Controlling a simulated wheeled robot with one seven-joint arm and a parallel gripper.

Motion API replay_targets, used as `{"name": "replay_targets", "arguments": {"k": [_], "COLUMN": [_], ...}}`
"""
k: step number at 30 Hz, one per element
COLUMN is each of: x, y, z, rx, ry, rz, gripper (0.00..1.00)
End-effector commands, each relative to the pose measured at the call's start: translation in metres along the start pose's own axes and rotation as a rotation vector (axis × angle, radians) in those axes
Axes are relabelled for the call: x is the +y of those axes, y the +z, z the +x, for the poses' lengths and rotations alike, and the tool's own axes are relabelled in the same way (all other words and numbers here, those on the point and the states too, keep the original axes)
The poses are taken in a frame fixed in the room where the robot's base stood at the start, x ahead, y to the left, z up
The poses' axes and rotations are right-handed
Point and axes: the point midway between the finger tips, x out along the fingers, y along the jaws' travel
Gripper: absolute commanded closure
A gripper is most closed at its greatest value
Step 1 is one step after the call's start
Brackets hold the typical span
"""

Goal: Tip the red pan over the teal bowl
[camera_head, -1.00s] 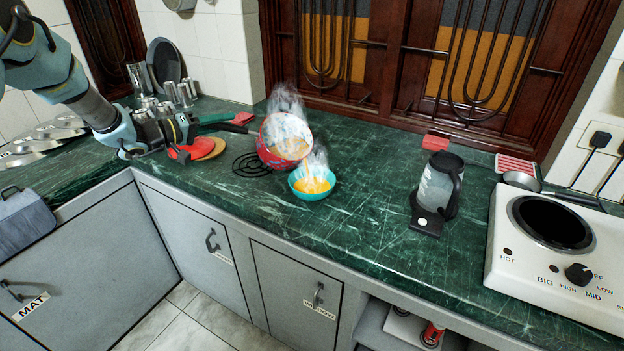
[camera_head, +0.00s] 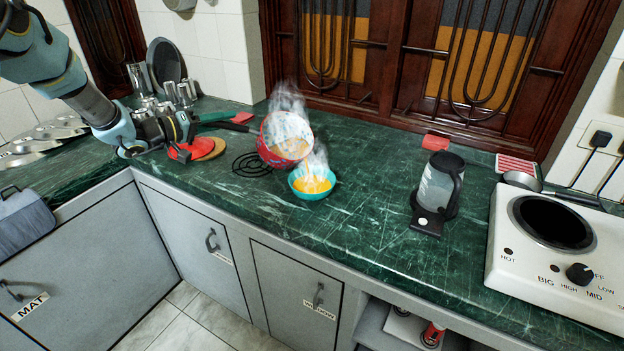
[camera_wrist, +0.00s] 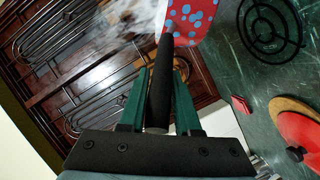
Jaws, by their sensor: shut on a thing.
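The red pan (camera_head: 284,140) with blue spots is tilted on its side in the head view, its mouth facing the teal bowl (camera_head: 312,190). Steam rises from both. Yellow-orange food (camera_head: 312,185) lies in the bowl, which stands upright on the counter. The pan's rim is just behind and above the bowl's left edge; whether they touch I cannot tell. My gripper (camera_wrist: 160,75) is shut on the pan's black handle (camera_wrist: 161,85) in the wrist view. The pan's outer wall (camera_wrist: 190,18) shows beyond the fingers.
A black coil trivet (camera_head: 252,165) lies left of the bowl. A red lid (camera_head: 186,151) and a round board (camera_head: 210,148) lie near my arm. A kettle (camera_head: 440,185) and a white stove (camera_head: 560,250) stand right. The counter between bowl and kettle is clear.

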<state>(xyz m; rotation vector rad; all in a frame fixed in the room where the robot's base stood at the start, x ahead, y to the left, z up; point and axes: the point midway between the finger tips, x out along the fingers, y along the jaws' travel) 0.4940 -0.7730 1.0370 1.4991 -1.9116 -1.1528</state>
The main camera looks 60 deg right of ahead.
Motion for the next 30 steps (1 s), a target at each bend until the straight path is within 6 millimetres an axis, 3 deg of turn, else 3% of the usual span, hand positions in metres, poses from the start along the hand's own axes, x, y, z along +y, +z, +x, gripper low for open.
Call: {"name": "replay_targets", "arguments": {"k": [30], "x": [0.0097], "y": [0.0009], "z": [-0.0001], "rx": [0.012], "ry": [-0.008], "rz": [0.057], "gripper": [1.00]}}
